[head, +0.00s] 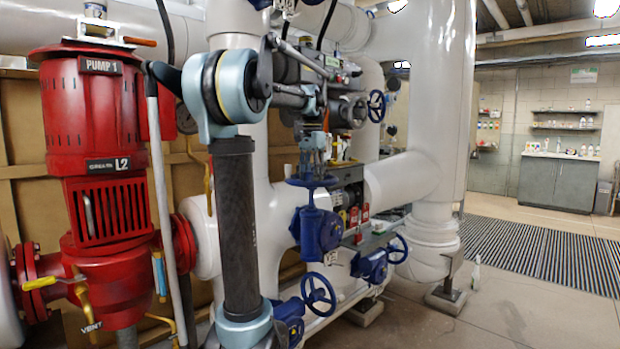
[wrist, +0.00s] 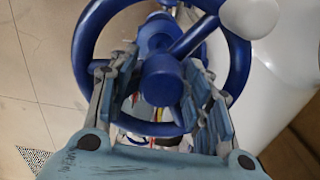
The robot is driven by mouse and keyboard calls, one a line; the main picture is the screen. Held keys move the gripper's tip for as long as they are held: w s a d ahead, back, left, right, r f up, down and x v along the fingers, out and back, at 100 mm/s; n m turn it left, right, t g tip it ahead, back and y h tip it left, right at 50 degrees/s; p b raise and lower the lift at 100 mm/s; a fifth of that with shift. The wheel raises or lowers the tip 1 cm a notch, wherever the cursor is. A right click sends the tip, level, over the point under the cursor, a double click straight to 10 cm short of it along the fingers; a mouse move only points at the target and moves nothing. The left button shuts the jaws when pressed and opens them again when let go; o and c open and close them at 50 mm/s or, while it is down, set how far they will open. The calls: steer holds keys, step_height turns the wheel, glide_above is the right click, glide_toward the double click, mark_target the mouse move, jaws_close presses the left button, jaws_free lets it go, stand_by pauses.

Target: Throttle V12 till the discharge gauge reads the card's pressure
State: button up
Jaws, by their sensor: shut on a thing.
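A blue handwheel (head: 312,183) lies flat on top of a blue valve body (head: 318,230) in the head view. In the wrist view the handwheel (wrist: 238,70) fills the upper middle, with its hub and spokes showing. My gripper (head: 314,160) is above the wheel, pointing down. In the wrist view my gripper's (wrist: 165,92) two padded fingers stand on either side of the hub and hold the wheel. I cannot read a V12 label on it. A round dial (head: 187,118) shows partly behind my arm; its reading cannot be made out. I cannot pick out the card.
More blue handwheels show lower right (head: 397,248), lower front (head: 318,292) and upper right (head: 376,106). White pipes (head: 405,178) run close behind my arm. The red pump (head: 100,170) stands at left. Open floor (head: 500,300) and a striped mat (head: 540,258) lie at right.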

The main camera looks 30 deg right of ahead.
steer(key=m, duration=0.5)
steer(key=shift+w+m, duration=0.15)
steer(key=shift+m, duration=0.15)
steer(key=shift+d+m, duration=0.1)
steer(key=shift+m, duration=2.5)
steer(key=o, duration=0.9)
steer(key=shift+f, duration=0.1)
steer(key=shift+r, duration=3.3)
steer(key=shift+r, duration=0.15)
